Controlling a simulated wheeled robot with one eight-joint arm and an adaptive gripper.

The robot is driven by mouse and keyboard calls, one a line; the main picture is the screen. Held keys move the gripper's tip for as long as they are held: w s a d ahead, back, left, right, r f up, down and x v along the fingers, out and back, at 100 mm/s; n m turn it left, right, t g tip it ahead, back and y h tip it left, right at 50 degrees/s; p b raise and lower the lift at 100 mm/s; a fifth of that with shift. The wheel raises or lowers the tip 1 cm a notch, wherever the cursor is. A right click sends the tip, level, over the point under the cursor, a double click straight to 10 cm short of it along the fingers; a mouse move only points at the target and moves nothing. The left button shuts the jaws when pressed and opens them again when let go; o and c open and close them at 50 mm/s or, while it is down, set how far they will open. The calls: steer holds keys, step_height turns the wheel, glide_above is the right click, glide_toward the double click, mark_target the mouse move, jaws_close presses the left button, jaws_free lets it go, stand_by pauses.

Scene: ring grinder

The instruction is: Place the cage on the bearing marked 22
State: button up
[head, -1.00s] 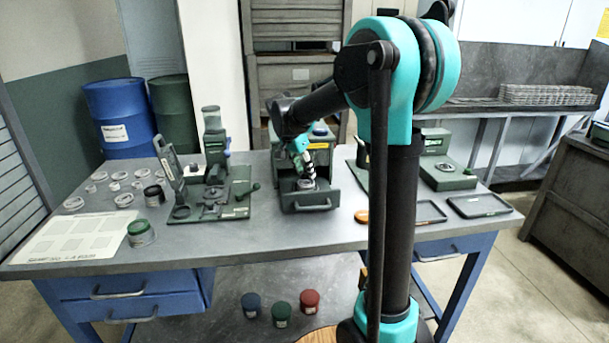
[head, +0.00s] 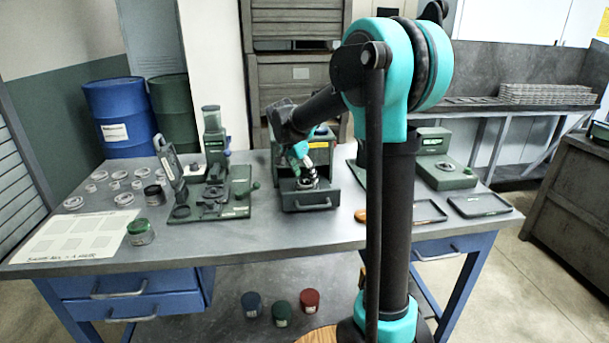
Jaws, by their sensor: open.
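My gripper (head: 305,178) is open and low over the pulled-out tray of a dark green machine (head: 319,198) in the middle of the table. A small metallic ring-shaped part (head: 307,184) shows under my fingers; I cannot tell whether the fingers touch it, or whether it is the cage or a bearing. Several pale metal rings (head: 123,198) lie at the left of the table, with smaller rings (head: 91,188) among them. No number 22 can be read at this size.
A green fixture with a lever (head: 240,212) stands left of the machine. A green-lidded jar (head: 139,232) and a white printed sheet (head: 75,236) lie front left. Flat dark trays (head: 480,205) and a green device (head: 442,175) are at the right. The front middle of the table is clear.

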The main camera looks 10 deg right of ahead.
steer(key=v, duration=1.2)
steer(key=shift+r, duration=0.1)
steer(key=shift+c, duration=0.3)
stand_by(0.6)
